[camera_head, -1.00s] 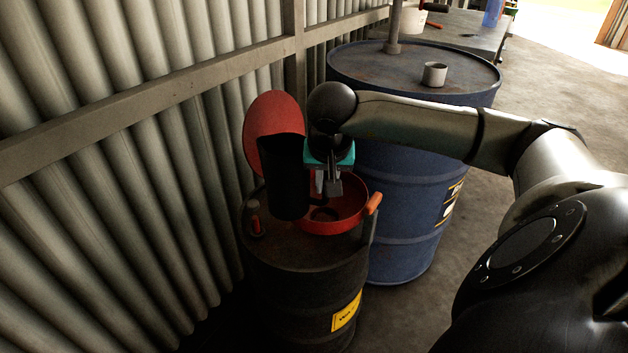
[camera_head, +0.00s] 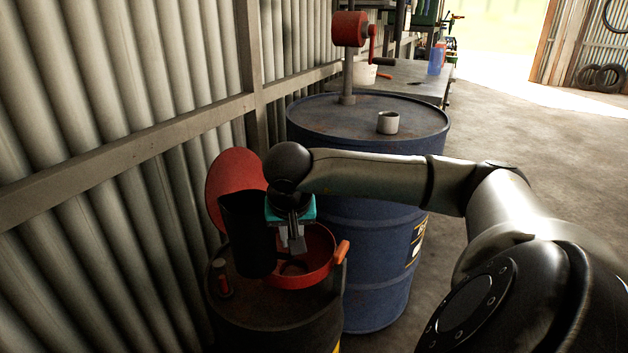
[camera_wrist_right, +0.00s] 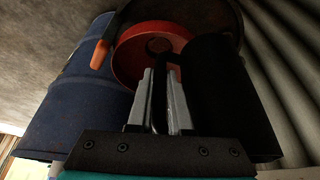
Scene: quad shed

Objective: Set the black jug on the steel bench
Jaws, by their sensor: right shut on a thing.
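The black jug (camera_head: 246,236) is upright above the dark drum at the lower left of the head view, beside a red pan. My right gripper (camera_head: 293,246) is shut on the jug at its right side. In the right wrist view the fingers (camera_wrist_right: 162,105) close on a dark handle, with the jug body (camera_wrist_right: 228,95) to their right. Whether the jug's base touches the drum I cannot tell. The steel bench (camera_head: 412,78) is at the back, beyond the blue drum. My left gripper is not in view.
The red pan (camera_head: 327,266) with an orange handle and a red can (camera_head: 221,279) are on the dark drum (camera_head: 262,312). The blue drum (camera_head: 361,190) carries a grey cup (camera_head: 388,123) and a red hand pump (camera_head: 350,30). Corrugated wall is at left; open floor is at right.

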